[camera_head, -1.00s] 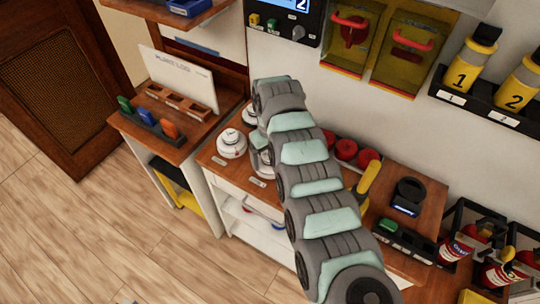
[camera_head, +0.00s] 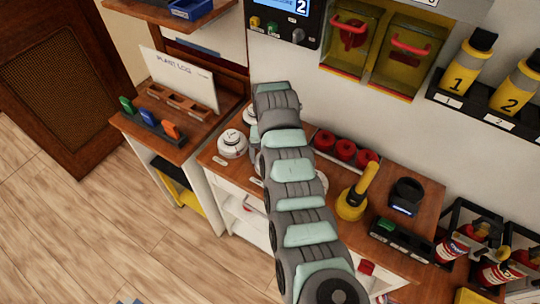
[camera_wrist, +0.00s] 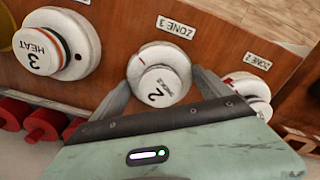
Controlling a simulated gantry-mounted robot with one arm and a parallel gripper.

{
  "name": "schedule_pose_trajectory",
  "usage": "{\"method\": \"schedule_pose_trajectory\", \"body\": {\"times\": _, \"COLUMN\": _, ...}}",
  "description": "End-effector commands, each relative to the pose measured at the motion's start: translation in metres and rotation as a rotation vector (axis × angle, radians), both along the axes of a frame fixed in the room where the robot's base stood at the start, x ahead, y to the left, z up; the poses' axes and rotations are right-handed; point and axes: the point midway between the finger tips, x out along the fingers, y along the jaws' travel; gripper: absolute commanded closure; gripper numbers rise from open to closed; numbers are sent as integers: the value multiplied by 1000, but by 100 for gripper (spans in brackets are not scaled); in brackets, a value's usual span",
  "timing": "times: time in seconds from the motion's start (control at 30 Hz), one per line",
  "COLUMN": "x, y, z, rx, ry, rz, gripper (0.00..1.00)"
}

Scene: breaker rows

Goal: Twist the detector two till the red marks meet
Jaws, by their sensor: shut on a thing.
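Detector two (camera_wrist: 160,86), a white round head marked 2, sits on a wider white round base (camera_wrist: 151,55) on the wooden top in the wrist view. My gripper (camera_wrist: 165,80) is shut on it, one finger on each side. A small reddish mark shows faintly on the base rim; I cannot tell how a mark on the head lines up with it. In the head view my arm hides the gripper and detector two.
Detector three (camera_wrist: 57,47), marked HEAT, stands to the left in the wrist view. Another white round base (camera_wrist: 245,92) with a red mark is just right of my gripper. Red round things (camera_head: 345,149) and a yellow-handled tool (camera_head: 355,197) stand close to my arm.

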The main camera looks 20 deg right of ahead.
Motion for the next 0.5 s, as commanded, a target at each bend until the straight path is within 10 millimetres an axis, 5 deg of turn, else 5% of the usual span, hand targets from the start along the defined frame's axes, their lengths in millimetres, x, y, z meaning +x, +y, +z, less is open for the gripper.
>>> {"method": "schedule_pose_trajectory", "body": {"times": 0.37, "x": 0, "y": 0, "z": 0, "rx": 0, "ry": 0, "rz": -6, "gripper": 56}}
{"method": "schedule_pose_trajectory", "body": {"times": 0.4, "x": 0, "y": 0, "z": 0, "rx": 0, "ry": 0, "rz": -6, "gripper": 11}}
{"method": "schedule_pose_trajectory", "body": {"times": 0.5, "x": 0, "y": 0, "z": 0, "rx": 0, "ry": 0, "rz": -6, "gripper": 3}}
